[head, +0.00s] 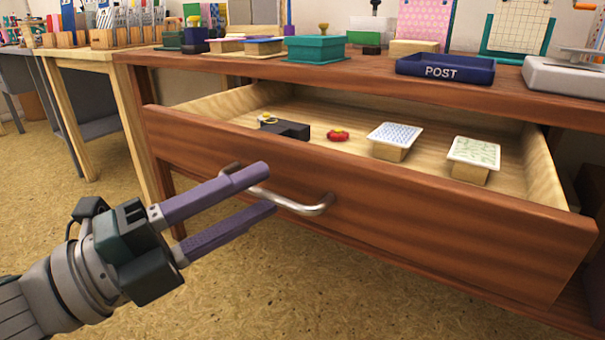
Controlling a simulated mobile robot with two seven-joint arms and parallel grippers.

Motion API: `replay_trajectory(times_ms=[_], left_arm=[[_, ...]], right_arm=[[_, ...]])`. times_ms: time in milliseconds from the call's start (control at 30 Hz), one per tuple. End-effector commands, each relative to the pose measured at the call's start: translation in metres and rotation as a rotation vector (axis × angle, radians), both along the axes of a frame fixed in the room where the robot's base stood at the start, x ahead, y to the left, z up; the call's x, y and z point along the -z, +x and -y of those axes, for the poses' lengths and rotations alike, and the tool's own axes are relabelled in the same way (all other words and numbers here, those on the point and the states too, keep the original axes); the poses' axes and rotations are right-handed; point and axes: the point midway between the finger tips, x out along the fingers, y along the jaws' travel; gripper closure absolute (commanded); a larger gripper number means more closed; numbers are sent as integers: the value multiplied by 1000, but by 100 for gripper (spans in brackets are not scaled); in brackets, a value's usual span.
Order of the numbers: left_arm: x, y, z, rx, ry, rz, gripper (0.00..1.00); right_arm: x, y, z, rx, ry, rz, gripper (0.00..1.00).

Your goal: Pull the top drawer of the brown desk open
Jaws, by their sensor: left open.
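The top drawer (380,215) of the brown desk (350,71) stands pulled out, and its inside shows. A curved metal handle (318,207) is on its front. My left gripper (266,189) is open, with purple fingers at the handle's left part. The upper finger overlaps the handle's left end in the picture. The lower finger is just below the bar. Whether they touch it I cannot tell. My right gripper is not in view.
The drawer holds a black block (285,129), a small red item (338,135) and two patterned stamp blocks (395,136) (474,153). A blue POST tray (444,69) and a green box (316,49) stand on the desk top. The floor before the drawer looks clear.

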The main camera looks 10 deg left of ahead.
Motion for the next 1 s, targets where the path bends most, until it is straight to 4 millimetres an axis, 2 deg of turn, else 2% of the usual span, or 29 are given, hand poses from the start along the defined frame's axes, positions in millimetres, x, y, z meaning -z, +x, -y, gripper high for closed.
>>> replay_trajectory(times_ms=[167,267,600,700,1000], left_arm=[[1,-2,-2,0,1,-1,58],[2,-9,-8,0,2,-2,58],[13,-57,-52,0,2,-4,58],[16,-66,-61,-1,2,-2,58],[17,-72,-67,0,0,0,58]], right_arm=[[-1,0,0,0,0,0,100],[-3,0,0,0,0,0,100],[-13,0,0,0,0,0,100],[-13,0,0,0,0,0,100],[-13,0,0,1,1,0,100]])
